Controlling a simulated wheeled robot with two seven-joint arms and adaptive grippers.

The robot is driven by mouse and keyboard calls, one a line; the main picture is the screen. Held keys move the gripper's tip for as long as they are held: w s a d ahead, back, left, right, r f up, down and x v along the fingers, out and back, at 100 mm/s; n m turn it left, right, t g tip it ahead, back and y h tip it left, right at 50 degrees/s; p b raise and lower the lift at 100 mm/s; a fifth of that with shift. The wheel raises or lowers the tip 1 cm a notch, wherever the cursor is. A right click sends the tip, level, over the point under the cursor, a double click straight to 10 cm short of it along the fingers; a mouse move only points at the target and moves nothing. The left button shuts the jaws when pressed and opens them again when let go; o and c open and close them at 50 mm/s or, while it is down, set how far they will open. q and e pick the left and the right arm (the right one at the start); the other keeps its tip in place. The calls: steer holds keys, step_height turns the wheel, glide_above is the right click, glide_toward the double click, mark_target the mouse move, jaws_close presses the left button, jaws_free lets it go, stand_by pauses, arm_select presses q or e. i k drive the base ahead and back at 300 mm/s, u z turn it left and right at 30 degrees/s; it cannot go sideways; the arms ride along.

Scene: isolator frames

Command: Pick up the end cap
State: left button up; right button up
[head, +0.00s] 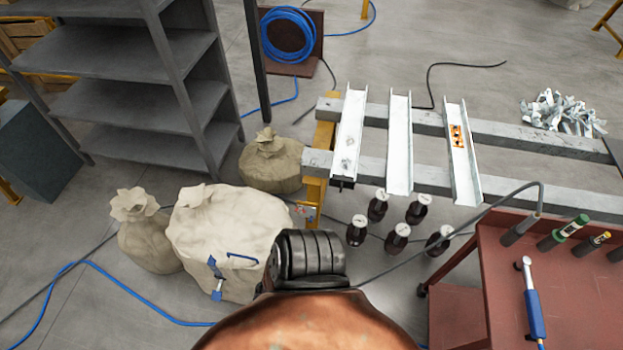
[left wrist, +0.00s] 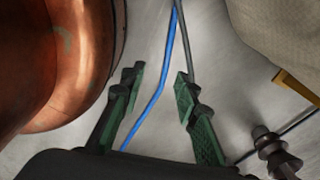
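I cannot surely pick out the end cap in either view. Several dark ribbed insulators with pale tops (head: 397,238) stand on the floor below the frame; one dark ribbed piece also shows at the right of the left wrist view (left wrist: 275,152). An orange plate with dark holes (head: 457,136) lies in the right white channel (head: 463,170). My left gripper (left wrist: 160,88) is open in the left wrist view, its green-padded fingers apart with only floor and cables behind them. The head view does not show its fingers. My right gripper is in neither view.
Grey rails on a yellow stand (head: 318,172) carry the white channels. Pale sacks (head: 228,235) stand at left, a grey shelf (head: 150,100) behind them. A red cart (head: 500,290) with tools stands at right. Blue cables (head: 130,300) cross the floor. A pile of metal pieces (head: 562,112) lies beyond the rails.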

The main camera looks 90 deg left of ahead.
mark_target(341, 181)
steer(key=u, duration=2.4)
steer(key=k, duration=0.15)
steer(key=u, duration=0.1)
